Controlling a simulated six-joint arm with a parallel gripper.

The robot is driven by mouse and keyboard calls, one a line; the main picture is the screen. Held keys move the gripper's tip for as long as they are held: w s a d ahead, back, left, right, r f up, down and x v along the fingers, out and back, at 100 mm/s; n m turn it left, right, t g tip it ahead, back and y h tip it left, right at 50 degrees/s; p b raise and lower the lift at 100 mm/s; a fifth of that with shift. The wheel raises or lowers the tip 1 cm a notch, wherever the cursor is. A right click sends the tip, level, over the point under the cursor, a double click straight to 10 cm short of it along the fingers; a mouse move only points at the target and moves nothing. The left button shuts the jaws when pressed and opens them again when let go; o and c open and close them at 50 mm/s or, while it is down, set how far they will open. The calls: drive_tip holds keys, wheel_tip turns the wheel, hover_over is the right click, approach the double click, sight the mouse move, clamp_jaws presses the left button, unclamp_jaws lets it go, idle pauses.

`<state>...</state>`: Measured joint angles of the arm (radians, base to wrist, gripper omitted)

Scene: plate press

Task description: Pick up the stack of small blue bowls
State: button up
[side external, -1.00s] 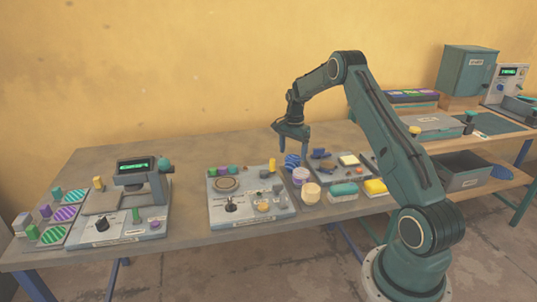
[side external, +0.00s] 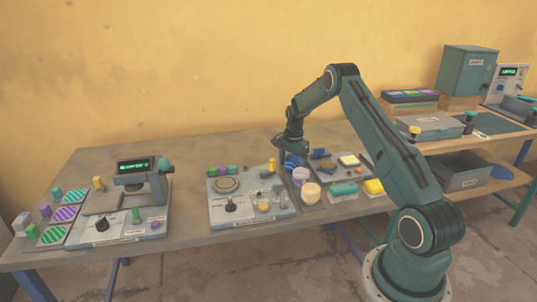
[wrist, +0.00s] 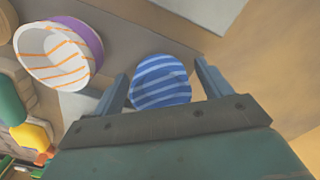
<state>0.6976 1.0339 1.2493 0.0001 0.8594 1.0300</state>
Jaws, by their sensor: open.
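The stack of small blue bowls (wrist: 160,82) has blue and pale stripes and lies between the two fingers of my open gripper (wrist: 160,84) in the wrist view. I cannot tell whether the fingers touch it. In the side view the blue stack (side external: 291,162) shows beside my gripper, partly hidden by it. My gripper (side external: 290,155) is low over the table there, pointing down.
A purple and white orange-striped bowl stack (wrist: 62,55) stands close to the left of the blue one. A cream round tub (side external: 310,193), a teal block (side external: 344,189) and a yellow block (side external: 374,187) stand nearby. A control panel (side external: 222,212) lies to the left.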

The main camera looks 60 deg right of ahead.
sight(292, 158)
idle(0.4)
drive_tip(key=c, duration=1.1)
drive_tip(key=shift+r, duration=0.15)
wheel_tip(292, 158, up, 20)
drive_tip(key=shift+f, duration=0.1)
drive_tip(key=shift+w, duration=0.1)
idle(0.4)
